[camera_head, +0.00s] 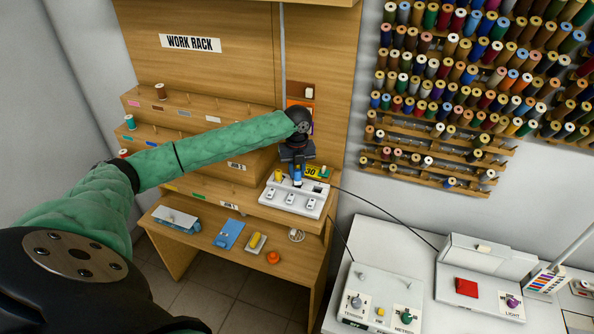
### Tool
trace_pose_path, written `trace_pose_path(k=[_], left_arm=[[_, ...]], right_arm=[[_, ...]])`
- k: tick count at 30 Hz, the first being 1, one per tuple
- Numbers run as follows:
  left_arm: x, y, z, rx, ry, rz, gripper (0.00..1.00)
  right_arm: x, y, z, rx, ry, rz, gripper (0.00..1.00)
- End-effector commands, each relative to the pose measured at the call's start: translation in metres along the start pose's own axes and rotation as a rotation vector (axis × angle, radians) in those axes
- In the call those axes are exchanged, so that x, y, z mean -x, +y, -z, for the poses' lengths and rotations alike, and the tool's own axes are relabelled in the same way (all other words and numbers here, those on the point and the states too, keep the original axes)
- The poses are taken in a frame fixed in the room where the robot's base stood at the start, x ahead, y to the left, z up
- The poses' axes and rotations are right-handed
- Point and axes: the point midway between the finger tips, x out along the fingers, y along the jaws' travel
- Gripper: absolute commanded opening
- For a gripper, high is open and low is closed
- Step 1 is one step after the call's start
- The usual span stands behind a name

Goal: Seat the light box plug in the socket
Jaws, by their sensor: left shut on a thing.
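My left arm reaches in from the left, and my left gripper (297,168) points down over the white socket strip (282,203) on the work rack's lower shelf. The gripper is shut on a small blue piece, which looks like the light box plug (297,175). The plug is at the strip's back row; I cannot tell whether it is in a socket or just above one. A yellow plug (278,176) stands to its left on the strip. A black cable (385,216) runs from near the strip to the right-hand bench. My right gripper is not in view.
The lower desk (212,262) holds a blue pad (229,234) and an orange knob (273,257). The white bench (430,303) carries control boxes, one labelled LIGHT. Thread spools fill the wall rack at right.

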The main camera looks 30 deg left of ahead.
Motion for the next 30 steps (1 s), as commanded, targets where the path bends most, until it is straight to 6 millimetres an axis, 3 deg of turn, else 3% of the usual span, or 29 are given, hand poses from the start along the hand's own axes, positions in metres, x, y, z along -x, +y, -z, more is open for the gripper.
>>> trace_pose_path(k=[21, 22, 30], left_arm=[[-0.0066, 0.0, 0.0, 0.0, 0.0, 0.0, 0.0], [-0.0062, -0.0001, 0.0, 0.0, 0.0, 0.0, 0.28], [-0.0062, 0.0, 0.0, 0.0, 0.0, 0.0, 0.3]], right_arm=[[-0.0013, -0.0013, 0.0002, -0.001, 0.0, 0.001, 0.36], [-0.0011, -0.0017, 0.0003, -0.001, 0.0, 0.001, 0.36], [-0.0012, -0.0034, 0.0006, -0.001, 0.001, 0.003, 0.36]])
